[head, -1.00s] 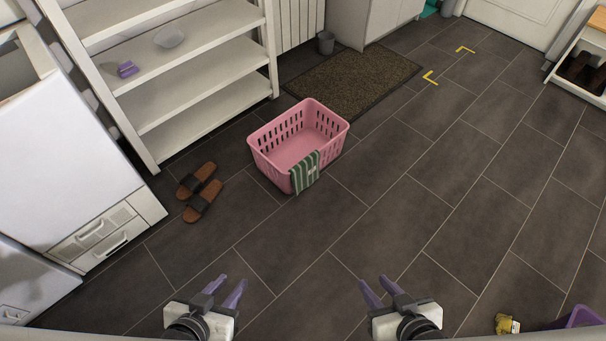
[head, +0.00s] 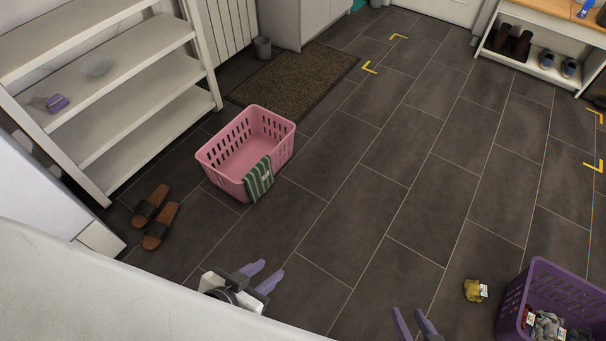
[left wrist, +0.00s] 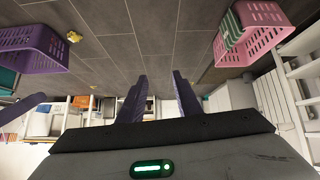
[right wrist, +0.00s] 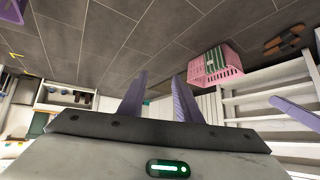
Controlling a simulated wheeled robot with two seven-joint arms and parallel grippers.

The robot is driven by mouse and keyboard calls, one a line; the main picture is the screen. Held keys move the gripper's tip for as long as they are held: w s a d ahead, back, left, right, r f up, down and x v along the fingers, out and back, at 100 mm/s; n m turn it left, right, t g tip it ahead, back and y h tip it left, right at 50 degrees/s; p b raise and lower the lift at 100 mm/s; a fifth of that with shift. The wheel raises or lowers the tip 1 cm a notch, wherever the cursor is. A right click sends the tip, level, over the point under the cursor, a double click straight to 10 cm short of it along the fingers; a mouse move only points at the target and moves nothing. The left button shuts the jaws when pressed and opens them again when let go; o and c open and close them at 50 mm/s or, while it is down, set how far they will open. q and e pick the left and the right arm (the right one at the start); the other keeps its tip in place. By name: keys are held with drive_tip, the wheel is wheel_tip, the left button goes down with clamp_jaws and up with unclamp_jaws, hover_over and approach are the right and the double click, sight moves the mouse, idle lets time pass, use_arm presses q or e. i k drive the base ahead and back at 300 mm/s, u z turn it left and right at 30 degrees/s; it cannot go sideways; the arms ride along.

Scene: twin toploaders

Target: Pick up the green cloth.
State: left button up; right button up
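The green cloth (head: 258,180), with pale stripes and a white patch, hangs over the near right rim of the pink basket (head: 226,172). It also shows in the left wrist view (left wrist: 231,28) and the right wrist view (right wrist: 213,62), still draped on the basket. My left gripper (head: 266,276) is open and empty, nearer to me than the basket and apart from the cloth.
A purple basket (head: 515,290) with several cloth items stands at the lower right, beside a yellow item (head: 473,290) on the floor. Brown sandals (head: 155,217) lie left of the pink basket, by white shelves (head: 150,130). A white surface fills the lower left. The middle floor is clear.

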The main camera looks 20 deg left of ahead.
sight(259, 180)
drive_tip(key=z, duration=0.15)
drive_tip(key=i, duration=3.05)
drive_tip(key=u, duration=4.15)
drive_tip(key=i, duration=0.5)
drive_tip(key=u, duration=0.1)
